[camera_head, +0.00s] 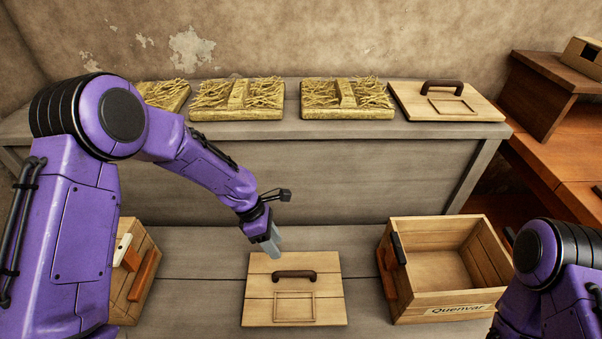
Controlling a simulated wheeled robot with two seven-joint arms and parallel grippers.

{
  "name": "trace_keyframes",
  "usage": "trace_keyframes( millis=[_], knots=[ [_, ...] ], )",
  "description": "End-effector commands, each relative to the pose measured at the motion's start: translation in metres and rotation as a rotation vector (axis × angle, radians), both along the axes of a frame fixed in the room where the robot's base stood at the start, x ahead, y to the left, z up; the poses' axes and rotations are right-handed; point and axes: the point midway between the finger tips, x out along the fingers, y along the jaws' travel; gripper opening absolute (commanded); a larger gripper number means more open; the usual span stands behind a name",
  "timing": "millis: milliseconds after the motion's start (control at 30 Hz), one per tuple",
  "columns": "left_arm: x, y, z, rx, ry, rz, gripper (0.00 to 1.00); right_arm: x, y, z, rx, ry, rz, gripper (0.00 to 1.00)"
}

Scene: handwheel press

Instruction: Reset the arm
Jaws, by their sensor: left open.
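My left arm, purple, comes in from the left and reaches over the lower bench. My left gripper (271,242) is open and empty, just above the back edge of a wooden lid (321,310) with a dark handle (294,274). The gripper is apart from the handle, to its upper left. My right arm shows only as a purple part at the lower right edge; its gripper is out of view.
An open, empty wooden crate (440,303) stands to the right of the lid. Another crate (147,277) is partly hidden behind my left arm. Several straw-covered boards (237,112) and a second lid (411,97) lie on the raised shelf (330,142).

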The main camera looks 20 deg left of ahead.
Motion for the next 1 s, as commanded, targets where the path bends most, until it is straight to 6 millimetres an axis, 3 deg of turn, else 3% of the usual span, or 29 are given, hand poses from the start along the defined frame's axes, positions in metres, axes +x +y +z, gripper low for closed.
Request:
trace_keyframes(
  millis=[133,233,333,433,567,667,700,833,933,1000],
  knots=[
    [0.001,0.0,0.0,-0.001,-0.016,-0.027,0.46,0.0,0.0,0.0,0.0,0.0,0.0,0.0],
    [0.021,0.007,-0.005,0.044,-0.17,-0.103,0.46,0.0,0.0,0.0,0.0,0.0,0.0,0.0],
    [0.033,0.027,-0.02,0.193,-0.39,-0.236,0.46,0.0,0.0,0.0,0.0,0.0,0.0,0.0],
    [0.02,0.052,-0.046,0.399,-0.539,-0.426,0.46,0.0,0.0,0.003,0.0,0.0,0.0,0.0],
    [-0.03,0.082,-0.077,0.657,-0.614,-0.719,0.46,0.0,0.0,0.008,0.0,0.0,0.0,0.0],
    [-0.088,0.1,-0.092,0.807,-0.604,-0.958,0.46,0.0,0.0,0.014,0.0,0.0,0.0,0.0],
    [-0.117,0.106,-0.096,0.845,-0.583,-1.05,0.46,0.0,0.0,0.017,0.0,0.0,0.0,0.0],
    [-0.199,0.113,-0.104,0.843,-0.498,-1.216,0.46,0.0,0.0,0.022,0.0,0.0,0.0,0.0],
    [-0.239,0.112,-0.111,0.78,-0.432,-1.27,0.46,0.0,0.0,0.025,0.0,0.0,0.0,0.0],
    [-0.244,0.112,-0.112,0.772,-0.422,-1.277,0.46,0.0,0.0,0.025,0.0,0.0,0.0,0.0]
  ],
)
